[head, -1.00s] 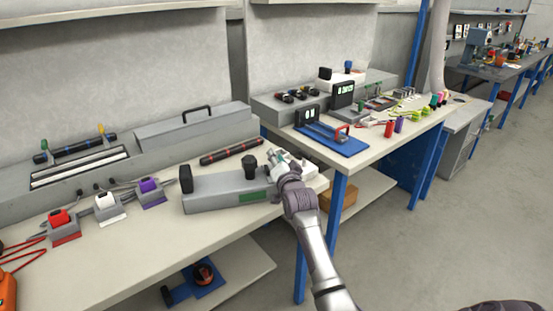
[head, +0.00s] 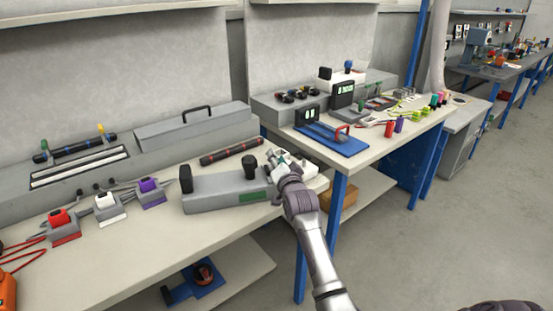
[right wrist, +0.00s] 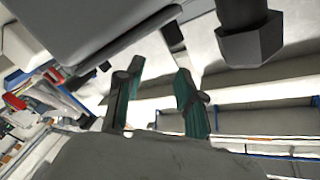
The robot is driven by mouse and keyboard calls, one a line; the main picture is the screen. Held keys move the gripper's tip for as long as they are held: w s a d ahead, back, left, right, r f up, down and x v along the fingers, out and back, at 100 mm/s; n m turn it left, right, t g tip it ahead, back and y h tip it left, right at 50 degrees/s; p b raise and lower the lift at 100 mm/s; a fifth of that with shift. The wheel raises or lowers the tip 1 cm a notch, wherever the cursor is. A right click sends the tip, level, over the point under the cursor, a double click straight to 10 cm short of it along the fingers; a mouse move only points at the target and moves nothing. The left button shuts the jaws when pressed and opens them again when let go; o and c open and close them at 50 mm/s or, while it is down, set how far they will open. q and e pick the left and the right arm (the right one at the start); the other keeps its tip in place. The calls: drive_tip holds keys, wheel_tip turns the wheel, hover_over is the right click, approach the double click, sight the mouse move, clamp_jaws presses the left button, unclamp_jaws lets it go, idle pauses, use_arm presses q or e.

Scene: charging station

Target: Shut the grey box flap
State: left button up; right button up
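A long grey box (head: 230,192) with an upright black knob toward each end and a green panel on its front sits near the front edge of the bench. My right gripper (head: 277,160) is at the box's right end, beside the right black knob. The right wrist view shows its two green-padded fingers (right wrist: 160,70) apart, with a gap between them. A thin metal strip (right wrist: 175,40) shows just above the fingers, close to the grey box's underside or edge (right wrist: 95,30). I cannot clearly tell the flap or its angle. My left gripper is out of view.
Behind stands a grey case (head: 190,128) with a black handle, and a dark red-banded rod (head: 231,152) lies before it. Red, white and purple plugs stand left.

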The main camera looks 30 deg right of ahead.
drive_tip(key=v, duration=1.1)
drive_tip(key=shift+s, duration=0.25)
